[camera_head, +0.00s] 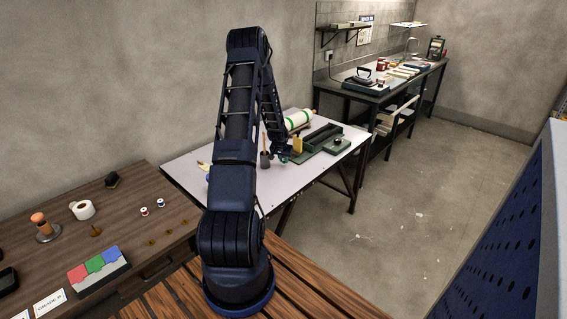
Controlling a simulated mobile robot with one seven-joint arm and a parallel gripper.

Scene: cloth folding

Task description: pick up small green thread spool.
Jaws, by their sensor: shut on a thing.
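My gripper (284,157) is small and dark at the far end of my arm, low over the white table (236,149). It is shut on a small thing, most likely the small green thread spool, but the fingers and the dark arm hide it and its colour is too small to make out. I cannot tell whether it touches the table top. A dark cup with a stick (265,159) stands just left of the gripper. A small yellow thing (297,145) is close behind it on the right.
A green tray (322,139) and a roll with green bands (298,119) lie at the white table's back right. The brown desk (130,195) at left holds a red-marked spool (145,211), another small spool (161,203) and a white mug (83,210). The table's front left is partly hidden by my arm.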

